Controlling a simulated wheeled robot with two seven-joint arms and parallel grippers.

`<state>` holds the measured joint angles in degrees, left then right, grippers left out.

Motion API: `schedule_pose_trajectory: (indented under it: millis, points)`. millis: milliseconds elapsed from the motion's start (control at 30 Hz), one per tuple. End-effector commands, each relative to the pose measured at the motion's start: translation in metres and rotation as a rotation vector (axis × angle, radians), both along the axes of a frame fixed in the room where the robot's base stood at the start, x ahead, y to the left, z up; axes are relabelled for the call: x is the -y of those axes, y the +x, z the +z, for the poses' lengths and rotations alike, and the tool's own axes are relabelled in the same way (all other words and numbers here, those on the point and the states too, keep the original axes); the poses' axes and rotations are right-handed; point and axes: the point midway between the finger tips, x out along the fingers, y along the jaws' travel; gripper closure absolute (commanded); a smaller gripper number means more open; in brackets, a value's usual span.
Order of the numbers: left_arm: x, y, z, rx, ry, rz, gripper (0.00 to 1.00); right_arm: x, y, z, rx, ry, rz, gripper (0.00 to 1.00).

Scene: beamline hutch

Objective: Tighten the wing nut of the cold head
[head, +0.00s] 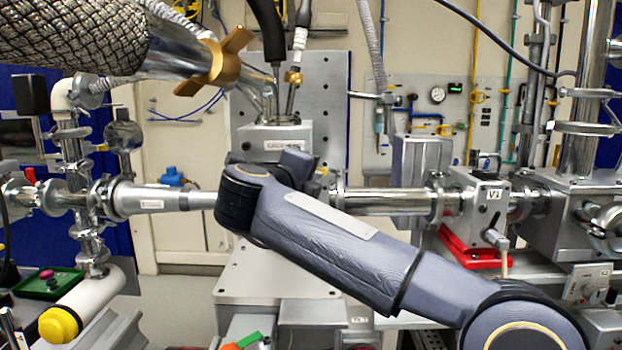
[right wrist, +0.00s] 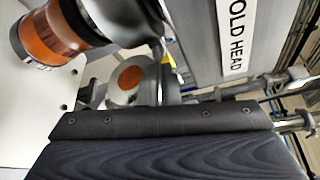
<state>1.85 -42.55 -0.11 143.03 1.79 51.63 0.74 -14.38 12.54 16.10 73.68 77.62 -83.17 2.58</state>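A brass wing nut (head: 217,62) sits on a shiny metal tube at the upper left of the head view. A grey block with a white label (head: 275,133) stands at centre; in the right wrist view a white label (right wrist: 238,38) on a grey body shows "OLD HEAD". My right gripper (head: 300,160) is in front of the block's lower part, well below and right of the wing nut. Its fingers are not clear in either view, and its opening cannot be told. An orange round part (right wrist: 131,77) shows beyond the gripper's dark body. My left gripper is not in view.
A braided hose (head: 75,35) joins the tube at upper left. A horizontal beam pipe (head: 385,202) runs behind my right arm to a valve (head: 487,205) on a red base. A dark cylinder with a copper-coloured band (right wrist: 55,38) is close in the right wrist view.

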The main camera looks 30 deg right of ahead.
Motion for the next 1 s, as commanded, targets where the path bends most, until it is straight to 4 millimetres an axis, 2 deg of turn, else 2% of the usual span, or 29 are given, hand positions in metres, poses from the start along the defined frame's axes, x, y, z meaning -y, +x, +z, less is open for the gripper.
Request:
schedule_pose_trajectory:
  millis: [400, 967, 1000]
  points:
    - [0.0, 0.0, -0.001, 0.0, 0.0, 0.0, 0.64, -0.0021, 0.0001, -0.0043, 0.094, 0.163, 0.001, 1.0]
    - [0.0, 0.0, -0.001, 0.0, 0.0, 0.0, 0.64, -0.0022, 0.0001, -0.0048, 0.105, 0.183, 0.001, 1.0]
    - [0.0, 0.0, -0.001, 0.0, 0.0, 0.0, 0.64, -0.0021, 0.0, -0.0049, 0.105, 0.183, 0.001, 0.92]
